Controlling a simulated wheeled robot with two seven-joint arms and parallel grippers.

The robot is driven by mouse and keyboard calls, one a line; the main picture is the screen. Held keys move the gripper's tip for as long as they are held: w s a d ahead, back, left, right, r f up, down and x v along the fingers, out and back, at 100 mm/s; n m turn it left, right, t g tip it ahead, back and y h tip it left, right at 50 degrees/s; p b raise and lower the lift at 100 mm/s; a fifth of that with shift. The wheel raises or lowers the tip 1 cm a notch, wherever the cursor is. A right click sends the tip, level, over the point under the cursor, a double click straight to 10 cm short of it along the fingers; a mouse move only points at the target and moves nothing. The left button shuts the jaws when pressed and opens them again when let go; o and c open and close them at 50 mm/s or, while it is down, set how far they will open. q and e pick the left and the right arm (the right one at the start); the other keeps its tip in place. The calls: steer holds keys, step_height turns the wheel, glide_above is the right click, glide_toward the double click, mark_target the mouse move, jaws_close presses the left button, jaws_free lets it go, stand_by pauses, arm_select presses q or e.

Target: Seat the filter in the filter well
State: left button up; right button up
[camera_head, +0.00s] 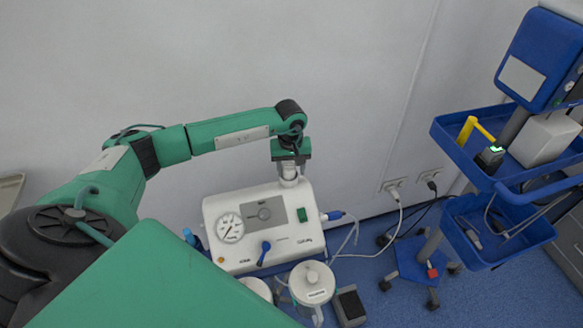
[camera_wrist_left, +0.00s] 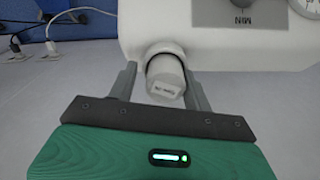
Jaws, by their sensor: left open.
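The filter (camera_wrist_left: 166,84) is a short white cylinder with a small label on its end face. In the left wrist view it stands at a round white collar, the filter well (camera_wrist_left: 160,49), on the machine's casing. Its far end is at the collar, but I cannot tell how deep it sits. My left gripper (camera_wrist_left: 162,78) is open, with one dark finger on each side of the filter. In the head view the left gripper (camera_head: 290,162) points down over the machine's top rear edge, and the filter (camera_head: 289,174) shows just below it. My right gripper is not in view.
The white suction machine (camera_head: 285,240) has a gauge (camera_head: 230,228), a green switch and a blue lever. A lidded white canister (camera_head: 312,284) stands in front. A blue trolley (camera_head: 470,150) is at the right. The wall is close behind the machine.

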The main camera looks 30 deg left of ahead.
mark_target(289, 166)
arm_select(q)
steer(key=shift+s+a+f, duration=0.15)
steer(key=shift+s+f, duration=0.3)
steer(key=shift+f, duration=0.2)
steer(key=shift+r+p, duration=0.45)
steer(key=shift+p, duration=0.2)
steer(key=shift+w+a+r, duration=0.15)
steer(key=shift+r, duration=0.15)
step_height(289, 166, up, 12)
steer(key=b, duration=0.3)
steer(key=shift+w, duration=0.15)
